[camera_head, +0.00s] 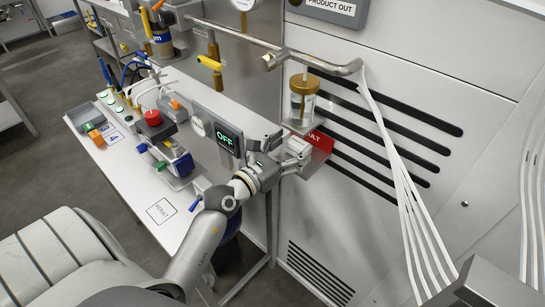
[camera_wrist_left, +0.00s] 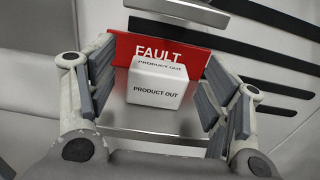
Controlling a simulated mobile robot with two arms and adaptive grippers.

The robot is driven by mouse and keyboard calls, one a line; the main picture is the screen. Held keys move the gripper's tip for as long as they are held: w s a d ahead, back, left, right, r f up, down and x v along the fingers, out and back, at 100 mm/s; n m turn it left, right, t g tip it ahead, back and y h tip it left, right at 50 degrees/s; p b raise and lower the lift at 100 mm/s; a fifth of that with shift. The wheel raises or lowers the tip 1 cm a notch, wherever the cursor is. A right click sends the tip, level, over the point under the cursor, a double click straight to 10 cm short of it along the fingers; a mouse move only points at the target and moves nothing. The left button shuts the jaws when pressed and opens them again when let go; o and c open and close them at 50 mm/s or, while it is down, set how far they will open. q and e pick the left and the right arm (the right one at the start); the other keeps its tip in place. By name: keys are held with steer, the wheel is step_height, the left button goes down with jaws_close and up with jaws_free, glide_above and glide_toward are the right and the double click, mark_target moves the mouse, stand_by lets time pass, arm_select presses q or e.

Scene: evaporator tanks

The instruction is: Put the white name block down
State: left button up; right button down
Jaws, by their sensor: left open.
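The white name block (camera_wrist_left: 157,86), lettered "PRODUCT OUT", rests on a small metal shelf (camera_wrist_left: 140,121) in front of a red "FAULT" plate (camera_wrist_left: 160,50). In the head view the block (camera_head: 298,147) shows partly behind the gripper's fingers, with the red plate (camera_head: 318,150) just beyond it. My left gripper (camera_wrist_left: 161,95) is open, with a finger on each side of the block and a visible gap on both sides. In the head view the left gripper (camera_head: 284,152) reaches toward the shelf from the left. My right gripper is not seen.
A jar with a gold lid (camera_head: 303,98) stands on a bracket above the block. A display reading "OFF" (camera_head: 228,138) is close to the gripper's left. A white bench (camera_head: 135,165) with several coloured parts lies left. Hanging white strips (camera_head: 400,180) are at the right.

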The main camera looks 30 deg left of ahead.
arm_select(q)
steer(key=s+a+b, duration=0.1)
steer(key=s+b, duration=0.2)
steer(key=s, duration=0.8)
steer(key=shift+a, duration=0.25)
